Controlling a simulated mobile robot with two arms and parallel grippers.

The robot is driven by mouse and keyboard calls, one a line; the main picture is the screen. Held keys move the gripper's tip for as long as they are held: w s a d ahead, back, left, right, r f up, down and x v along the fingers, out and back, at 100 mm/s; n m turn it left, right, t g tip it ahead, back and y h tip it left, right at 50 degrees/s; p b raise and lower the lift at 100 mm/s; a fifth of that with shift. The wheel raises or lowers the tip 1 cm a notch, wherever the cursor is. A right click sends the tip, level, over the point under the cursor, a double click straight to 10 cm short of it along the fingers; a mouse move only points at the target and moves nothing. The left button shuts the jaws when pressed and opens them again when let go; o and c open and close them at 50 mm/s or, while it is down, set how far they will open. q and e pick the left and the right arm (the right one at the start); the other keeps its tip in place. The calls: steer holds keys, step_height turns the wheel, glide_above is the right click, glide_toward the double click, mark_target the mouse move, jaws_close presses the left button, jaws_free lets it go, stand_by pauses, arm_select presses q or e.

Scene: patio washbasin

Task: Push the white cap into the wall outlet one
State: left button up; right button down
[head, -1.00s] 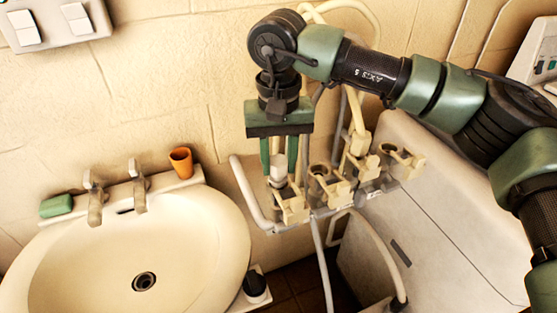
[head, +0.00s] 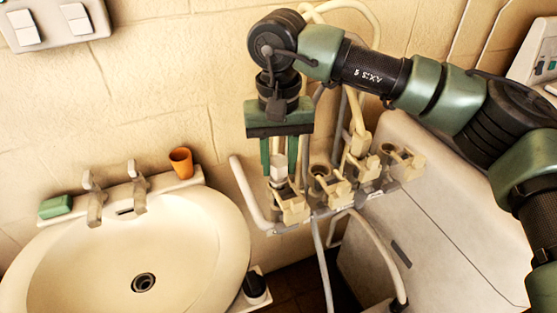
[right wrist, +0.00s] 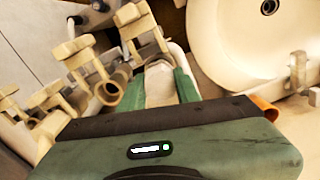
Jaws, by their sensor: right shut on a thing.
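The white cap (head: 278,168) is between the fingers of my right gripper (head: 278,165), which is shut on it. In the head view the cap sits just above the leftmost of a row of cream wall outlets (head: 291,204). In the right wrist view the cap (right wrist: 158,84) shows between the green fingers, with an outlet (right wrist: 140,28) beyond it. I cannot tell whether the cap touches the outlet's mouth. Which outlet is number one is not marked in view. My left gripper is not in view.
More outlets with open mouths (head: 321,172) stand to the right on a grey pipe rail. A white washbasin (head: 215,250) is at the left, with an orange cup (head: 181,162) and a green soap (head: 56,206) on its rim. A white appliance (head: 430,215) stands at the right.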

mark_target(278, 162)
steer(key=shift+f+b, duration=0.45)
steer(key=shift+f, duration=0.15)
steer(key=c, duration=1.3)
jaws_free()
steer(key=shift+r, duration=0.15)
steer(key=shift+r+p, duration=3.6)
steer(key=shift+r, duration=1.85)
